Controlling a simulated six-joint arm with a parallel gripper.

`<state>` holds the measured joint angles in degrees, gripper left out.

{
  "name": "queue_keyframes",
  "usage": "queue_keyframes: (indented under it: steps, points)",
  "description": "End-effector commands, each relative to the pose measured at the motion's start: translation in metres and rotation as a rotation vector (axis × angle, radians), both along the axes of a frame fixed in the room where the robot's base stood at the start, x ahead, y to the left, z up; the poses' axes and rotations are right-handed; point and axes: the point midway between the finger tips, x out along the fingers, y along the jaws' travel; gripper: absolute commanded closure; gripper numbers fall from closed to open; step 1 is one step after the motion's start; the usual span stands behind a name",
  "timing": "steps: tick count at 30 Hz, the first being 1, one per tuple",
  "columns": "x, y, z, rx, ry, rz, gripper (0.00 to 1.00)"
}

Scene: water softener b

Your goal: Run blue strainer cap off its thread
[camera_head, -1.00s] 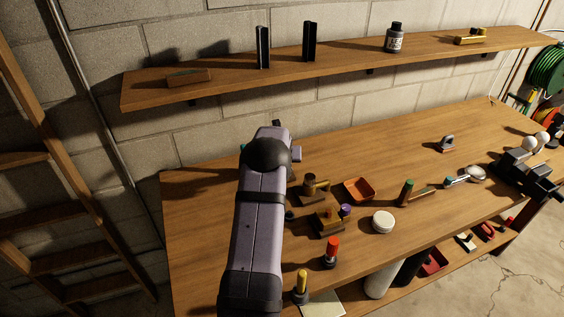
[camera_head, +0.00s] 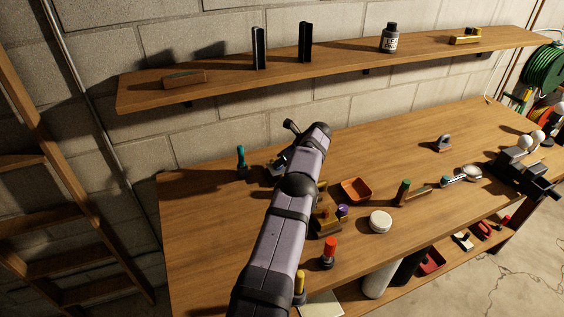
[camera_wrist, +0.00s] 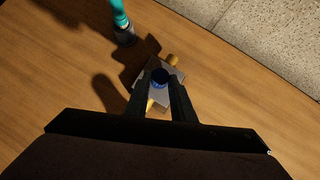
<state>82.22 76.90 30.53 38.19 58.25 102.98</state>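The blue strainer cap (camera_wrist: 160,77) sits on a pale metal block with brass fittings (camera_wrist: 170,92), which lies on the wooden bench. In the wrist view my gripper (camera_wrist: 160,82) points down at it, with its two dark fingers apart on either side of the cap. I cannot tell whether the fingers touch the cap or are still above it. In the head view my gripper (camera_head: 277,168) is beside the far end of my arm, and the cap is hidden there.
A teal-topped upright item (camera_head: 241,160) stands left of the block; it also shows in the wrist view (camera_wrist: 121,22). Right of my arm are a red-orange tray (camera_head: 356,189), a white round lid (camera_head: 380,221) and a red-topped item (camera_head: 329,250). The bench's left end is clear.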

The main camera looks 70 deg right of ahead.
Motion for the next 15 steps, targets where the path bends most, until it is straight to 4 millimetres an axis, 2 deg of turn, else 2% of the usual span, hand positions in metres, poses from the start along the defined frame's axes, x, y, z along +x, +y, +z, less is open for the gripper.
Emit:
queue_keyframes:
  steps: [2, 15]
  points:
    - [-0.0011, 0.0004, -0.0016, 0.002, 0.003, -0.001, 0.65]
    - [0.0009, 0.0003, -0.0008, 0.001, 0.002, -0.001, 0.65]
